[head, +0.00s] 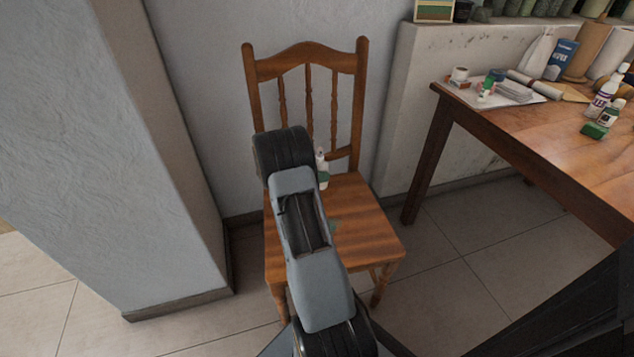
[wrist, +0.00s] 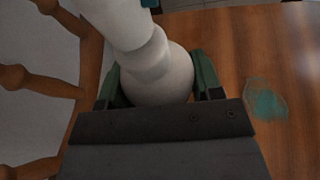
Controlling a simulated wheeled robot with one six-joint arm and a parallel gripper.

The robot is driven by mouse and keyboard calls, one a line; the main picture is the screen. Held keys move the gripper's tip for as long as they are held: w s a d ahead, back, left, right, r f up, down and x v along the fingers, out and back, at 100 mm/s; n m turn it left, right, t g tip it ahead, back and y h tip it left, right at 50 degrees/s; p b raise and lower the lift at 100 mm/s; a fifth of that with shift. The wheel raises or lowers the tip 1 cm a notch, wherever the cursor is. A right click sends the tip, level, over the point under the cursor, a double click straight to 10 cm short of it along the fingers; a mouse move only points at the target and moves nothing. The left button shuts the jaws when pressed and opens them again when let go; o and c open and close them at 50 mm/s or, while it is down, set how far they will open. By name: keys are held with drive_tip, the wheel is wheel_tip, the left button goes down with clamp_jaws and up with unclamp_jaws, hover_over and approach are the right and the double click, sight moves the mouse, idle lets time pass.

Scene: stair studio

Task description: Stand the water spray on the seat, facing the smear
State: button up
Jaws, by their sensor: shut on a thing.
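The water spray is a white bottle (head: 321,160) with a rounded body (wrist: 158,78) and a bit of teal at the top edge of the wrist view. My gripper (wrist: 157,84) is shut on it, with a green finger on each side of the body. In the head view my arm hides most of the gripper and part of the bottle. The wooden chair's seat (head: 365,220) lies below; I cannot tell whether the bottle's base touches it. The teal smear (wrist: 266,102) is on the seat, to the right of the bottle in the wrist view.
The chair's spindled back (head: 305,58) rises close behind the bottle; its spindles (wrist: 45,82) fill the left of the wrist view. A wooden table (head: 560,125) with several bottles and papers stands at right. A wall corner (head: 165,170) is at left. The seat's right part is clear.

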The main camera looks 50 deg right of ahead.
drive_tip(key=shift+w+a+f, duration=0.1)
drive_tip(key=shift+w+f, duration=0.2)
drive_tip(key=shift+f, duration=0.15)
drive_tip(key=shift+w+f+b, duration=0.15)
drive_tip(key=shift+f+b, duration=1.1)
drive_tip(key=shift+f, duration=0.3)
drive_tip(key=shift+f, duration=0.1)
drive_tip(key=shift+f, duration=0.1)
drive_tip(key=o, duration=1)
drive_tip(key=shift+o, duration=0.2)
